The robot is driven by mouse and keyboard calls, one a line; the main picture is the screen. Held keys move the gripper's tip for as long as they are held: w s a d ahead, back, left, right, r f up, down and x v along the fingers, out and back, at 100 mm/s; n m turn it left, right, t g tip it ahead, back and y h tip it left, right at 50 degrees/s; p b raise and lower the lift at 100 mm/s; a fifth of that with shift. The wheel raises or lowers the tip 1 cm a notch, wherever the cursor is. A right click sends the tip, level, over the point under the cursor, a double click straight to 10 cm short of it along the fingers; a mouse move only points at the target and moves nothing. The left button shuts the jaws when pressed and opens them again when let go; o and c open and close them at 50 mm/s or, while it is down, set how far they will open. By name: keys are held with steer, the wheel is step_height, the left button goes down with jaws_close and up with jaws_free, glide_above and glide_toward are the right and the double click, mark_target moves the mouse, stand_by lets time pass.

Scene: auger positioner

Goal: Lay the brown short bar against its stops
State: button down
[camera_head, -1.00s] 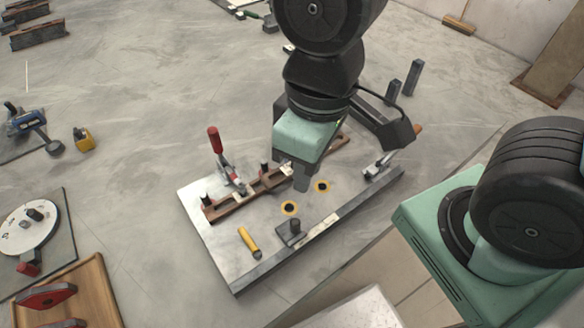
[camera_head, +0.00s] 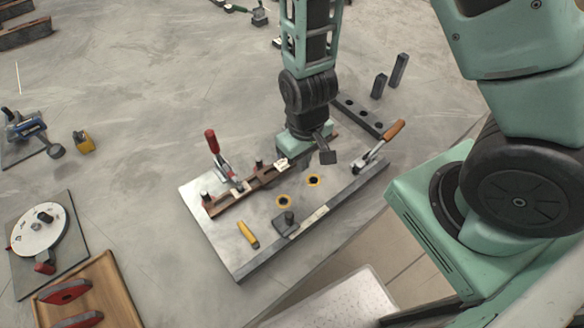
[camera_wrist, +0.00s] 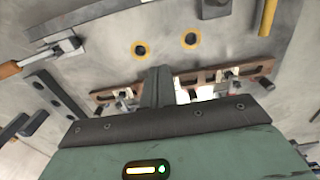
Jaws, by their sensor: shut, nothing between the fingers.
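A brown slotted bar (camera_head: 226,203) lies along the far-left edge of the light metal plate (camera_head: 262,240). It also shows in the wrist view (camera_wrist: 248,72), running behind the fingers to a second brown stretch (camera_wrist: 108,96). I cannot tell whether these are one bar or two. Dark posts (camera_head: 207,197) stand along the brown bar; which are stops is unclear. My gripper (camera_head: 327,157) is shut and empty, above the plate's far right part. In the wrist view its fingers (camera_wrist: 157,75) are together and cover the middle of the brown line.
A red-handled clamp (camera_head: 213,143) stands by the brown bar, and an orange-handled clamp (camera_head: 392,132) at the plate's right end. A yellow handle-like piece (camera_head: 248,234) and dark block (camera_head: 285,221) are on the plate. A dark holed bar (camera_head: 357,117) and two upright posts (camera_head: 398,70) lie beyond.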

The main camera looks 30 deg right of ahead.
mark_target(288, 169)
step_height(288, 169, down, 9)
steer(key=shift+s+r+p, duration=0.1)
steer(key=shift+p, duration=0.4)
steer(key=shift+w+a+r+p, duration=0.15)
steer(key=shift+w+p, duration=0.2)
steer(key=shift+w, duration=0.25)
steer(key=shift+w+a+f+p, duration=0.1)
steer(key=shift+w+p, duration=0.25)
steer(key=shift+w, duration=0.25)
steer(key=shift+w+a, duration=0.15)
steer(key=shift+w, duration=0.7)
steer(key=shift+w, duration=0.25)
steer(key=shift+w+a, duration=0.2)
steer(key=shift+w, duration=0.45)
steer(key=shift+s, duration=0.1)
steer(key=shift+s, duration=0.1)
